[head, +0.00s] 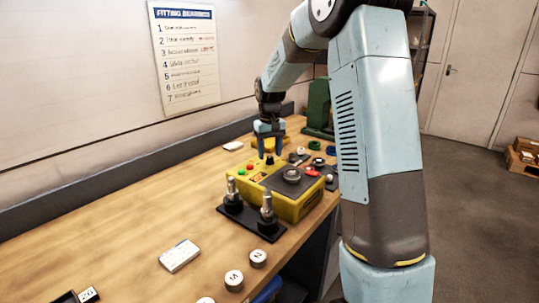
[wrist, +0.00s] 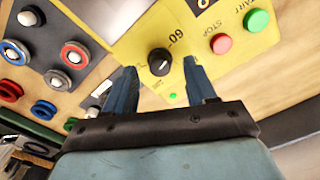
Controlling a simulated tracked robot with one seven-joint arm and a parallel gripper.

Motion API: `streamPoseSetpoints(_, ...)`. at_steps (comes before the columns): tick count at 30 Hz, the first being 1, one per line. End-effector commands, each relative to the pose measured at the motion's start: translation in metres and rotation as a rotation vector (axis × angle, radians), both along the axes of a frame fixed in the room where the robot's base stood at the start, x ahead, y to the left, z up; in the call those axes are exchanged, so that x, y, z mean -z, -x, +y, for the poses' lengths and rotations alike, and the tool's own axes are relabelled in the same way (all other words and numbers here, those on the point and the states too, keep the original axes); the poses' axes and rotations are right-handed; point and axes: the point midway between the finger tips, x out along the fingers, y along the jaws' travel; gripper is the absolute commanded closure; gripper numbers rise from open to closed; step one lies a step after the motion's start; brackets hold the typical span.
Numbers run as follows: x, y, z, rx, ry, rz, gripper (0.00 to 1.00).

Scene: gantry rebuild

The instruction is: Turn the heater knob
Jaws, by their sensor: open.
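The heater is a yellow box (head: 297,207) on the workbench, with a dark top plate and buttons. Its black round knob (wrist: 160,62) has a white pointer mark and stands beside the printed number 60 in the wrist view. In the head view the knob (head: 269,160) is small, just under my gripper. My gripper (head: 270,152) points down over the knob's end of the box. In the wrist view the gripper (wrist: 159,70) is open, with one blue finger on either side of the knob. I cannot tell whether a finger touches it.
A red stop button (wrist: 221,43) and a green start button (wrist: 257,20) are near the right finger. A black stand with two metal posts (head: 249,217) is in front of the box. Several rings and bearings lie behind it. The bench's left side is mostly clear.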

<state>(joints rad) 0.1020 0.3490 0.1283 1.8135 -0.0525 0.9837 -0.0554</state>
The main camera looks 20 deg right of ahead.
Motion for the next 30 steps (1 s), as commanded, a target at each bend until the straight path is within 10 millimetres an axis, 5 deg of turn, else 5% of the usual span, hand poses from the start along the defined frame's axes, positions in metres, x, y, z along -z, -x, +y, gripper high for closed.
streamPoseSetpoints(15, 0.0141, -0.0001, 0.0011, -0.002, 0.000, -0.001, 0.45)
streamPoseSetpoints(30, 0.0139, -0.0001, 0.0011, -0.002, 0.000, -0.001, 0.93)
